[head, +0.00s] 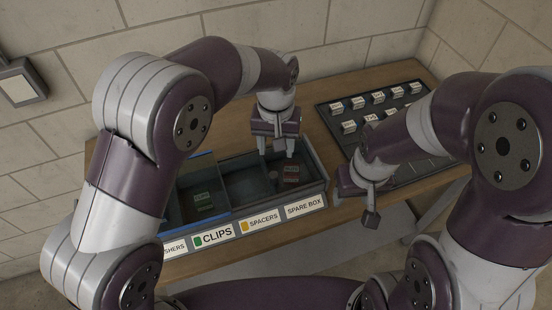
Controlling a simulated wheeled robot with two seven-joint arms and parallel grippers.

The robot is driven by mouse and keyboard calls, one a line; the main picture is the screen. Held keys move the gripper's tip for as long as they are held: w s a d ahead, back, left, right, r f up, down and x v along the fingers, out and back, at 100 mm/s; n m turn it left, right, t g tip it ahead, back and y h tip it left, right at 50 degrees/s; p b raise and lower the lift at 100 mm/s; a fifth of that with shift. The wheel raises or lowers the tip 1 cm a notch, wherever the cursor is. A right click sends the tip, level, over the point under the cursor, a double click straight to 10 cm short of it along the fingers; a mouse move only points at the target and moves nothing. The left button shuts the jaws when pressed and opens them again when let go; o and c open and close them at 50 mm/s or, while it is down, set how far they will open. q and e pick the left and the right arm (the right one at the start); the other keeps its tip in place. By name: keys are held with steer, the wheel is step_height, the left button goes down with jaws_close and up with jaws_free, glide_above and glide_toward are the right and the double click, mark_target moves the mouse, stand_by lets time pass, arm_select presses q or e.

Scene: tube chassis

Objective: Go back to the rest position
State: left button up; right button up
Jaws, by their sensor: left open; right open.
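My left gripper (276,146) points down above the dark divided bin, over the back of its right half. Its fingers are apart with nothing seen between them. My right gripper (354,203) is low at the table's front edge, just right of the bin. Its fingers are apart and it appears empty. The bin (238,220) carries front labels, including CLIPS (213,236), SPACERS (260,222) and SPARE BOX (305,206). A label further left is partly hidden by my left arm.
A dark tray (327,110) with several small white-labelled pieces lies at the right of the wooden table (345,84). My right arm covers part of it.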

arm_select(q)
steer(key=shift+w+r, duration=0.1)
steer(key=shift+r, duration=0.5)
arm_select(e)
steer(key=shift+r, duration=0.4)
arm_select(q)
steer(key=s+a, duration=0.4)
steer(key=a, duration=0.3)
steer(key=s+a+f+n+t, duration=0.1)
steer(key=s+a, duration=0.3)
steer(key=a, duration=0.3)
steer(key=s+a+f+n, duration=0.1)
steer(key=s+a, duration=0.3)
steer(key=a, duration=0.3)
steer(key=shift+s+a, duration=0.35)
steer(key=shift+a, duration=0.05)
arm_select(e)
steer(key=shift+w, duration=0.15)
arm_select(q)
steer(key=shift+s+a, duration=0.1)
steer(key=shift+s, duration=0.1)
arm_select(e)
steer(key=shift+s, duration=0.2)
arm_select(q)
steer(key=shift+w, duration=0.1)
arm_select(e)
steer(key=shift+w, duration=0.1)
